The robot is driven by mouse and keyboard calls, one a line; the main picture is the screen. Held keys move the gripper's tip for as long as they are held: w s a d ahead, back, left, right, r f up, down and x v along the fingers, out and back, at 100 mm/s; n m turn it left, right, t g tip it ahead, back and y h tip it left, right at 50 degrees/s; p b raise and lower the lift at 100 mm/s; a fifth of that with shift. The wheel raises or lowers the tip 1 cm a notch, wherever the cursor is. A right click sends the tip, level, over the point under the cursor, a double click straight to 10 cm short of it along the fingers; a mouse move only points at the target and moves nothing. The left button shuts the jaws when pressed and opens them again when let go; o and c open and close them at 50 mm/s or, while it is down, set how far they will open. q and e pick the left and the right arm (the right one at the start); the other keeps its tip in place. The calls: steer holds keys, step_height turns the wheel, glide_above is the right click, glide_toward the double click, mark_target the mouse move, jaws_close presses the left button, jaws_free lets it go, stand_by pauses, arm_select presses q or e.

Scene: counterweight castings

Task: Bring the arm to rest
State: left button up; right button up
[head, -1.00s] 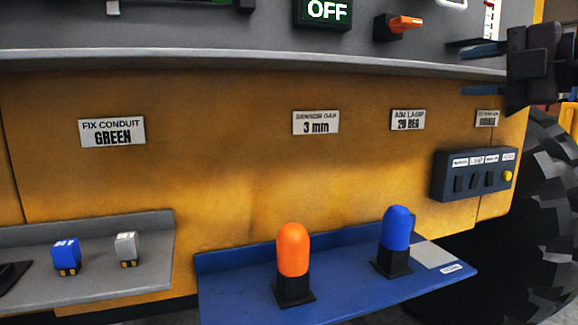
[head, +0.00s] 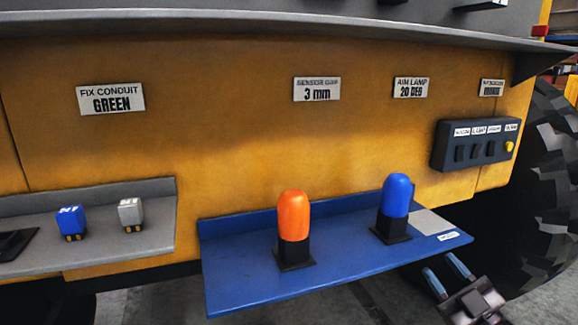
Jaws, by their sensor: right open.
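My right gripper (head: 448,276) is at the lower right of the head view, in front of the right end of the blue shelf (head: 260,290). Its two blue-tipped fingers are apart, with nothing between them. It touches nothing that I can see. My left gripper is not in view.
An orange lamp (head: 293,216) and a blue lamp (head: 396,196) stand upright on the blue shelf. A grey shelf (head: 120,253) at left holds a blue block (head: 71,222) and a grey block (head: 131,213). A switch box (head: 472,148) and a large tyre (head: 553,150) are at right.

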steer(key=s+f+m+g+h, duration=0.3)
steer(key=s+f, duration=0.4)
steer(key=f, duration=0.4)
steer(key=s+f+m+g+h, duration=0.3)
steer(key=s+f, duration=0.4)
steer(key=f, duration=0.4)
steer(key=s+f+m+g+h, duration=0.3)
steer(key=s+f, duration=0.4)
steer(key=f, duration=0.4)
steer(key=shift+s+a+m+h, duration=0.2)
steer(key=shift+s+m+h, duration=0.1)
steer(key=shift+m+h, duration=0.7)
